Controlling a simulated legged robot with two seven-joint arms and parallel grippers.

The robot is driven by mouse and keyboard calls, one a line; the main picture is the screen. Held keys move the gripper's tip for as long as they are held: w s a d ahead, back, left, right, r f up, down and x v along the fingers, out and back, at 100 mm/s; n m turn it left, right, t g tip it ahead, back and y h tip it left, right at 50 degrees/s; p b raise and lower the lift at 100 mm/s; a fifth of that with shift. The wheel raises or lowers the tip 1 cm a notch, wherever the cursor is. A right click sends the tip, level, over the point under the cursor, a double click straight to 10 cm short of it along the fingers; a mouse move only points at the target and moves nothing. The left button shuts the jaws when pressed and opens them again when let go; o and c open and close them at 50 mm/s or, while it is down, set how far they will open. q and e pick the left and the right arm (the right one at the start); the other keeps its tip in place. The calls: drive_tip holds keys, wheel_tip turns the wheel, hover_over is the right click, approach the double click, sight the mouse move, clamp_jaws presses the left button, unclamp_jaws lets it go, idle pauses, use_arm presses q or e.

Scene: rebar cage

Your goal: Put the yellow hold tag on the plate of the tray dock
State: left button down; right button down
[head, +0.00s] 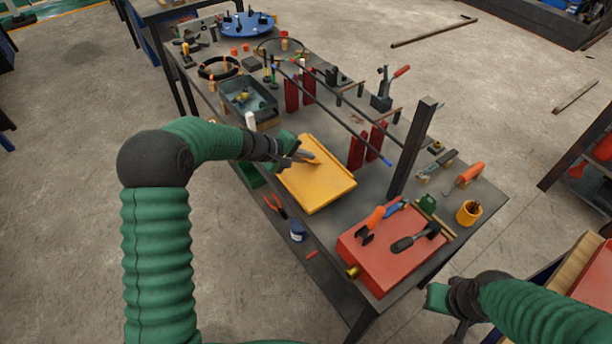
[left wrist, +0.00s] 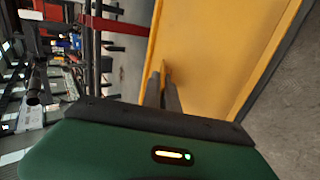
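A flat yellow tray (head: 325,190) with a raised rim lies on the dark bench; its edge also shows in the left wrist view (left wrist: 215,60). My left gripper (head: 308,158) is over the far left part of this tray. In the left wrist view its two grey fingers (left wrist: 163,88) are close together on a thin yellow piece (left wrist: 164,70), which looks like the hold tag. Against the yellow tray its outline is hard to make out. I cannot tell the dock's plate apart from the tray. My right gripper (head: 448,300) is low at the right, off the bench; its fingers are unclear.
A red box (head: 385,265) with hand tools on it stands at the near end of the bench. A dark upright post (head: 412,150) and long rods on red stands (head: 357,150) are right of the tray. A grey bin (head: 240,100) stands behind it.

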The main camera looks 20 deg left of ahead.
use_arm(q)
drive_tip(key=shift+a+f, duration=0.1)
drive_tip(key=shift+f, duration=0.3)
drive_tip(key=shift+s+d+r, duration=0.1)
drive_tip(key=shift+d+r, duration=0.05)
drive_tip(key=shift+d, duration=0.3)
drive_tip(key=c, duration=1.8)
unclamp_jaws()
drive_tip(key=shift+d, duration=0.15)
use_arm(e)
drive_tip(key=shift+d+f, duration=0.35)
drive_tip(key=shift+f, duration=0.1)
use_arm(q)
drive_tip(key=shift+a, duration=0.2)
use_arm(e)
drive_tip(key=shift+a, duration=0.1)
use_arm(q)
drive_tip(key=shift+a+r, duration=0.1)
drive_tip(key=shift+a, duration=0.05)
drive_tip(key=p+v, duration=0.1)
drive_tip(key=v, duration=0.6)
drive_tip(key=shift+s+a+r, duration=0.15)
drive_tip(key=shift+s+r, duration=0.1)
use_arm(e)
drive_tip(key=shift+a+r, duration=0.1)
drive_tip(key=shift+r, duration=0.45)
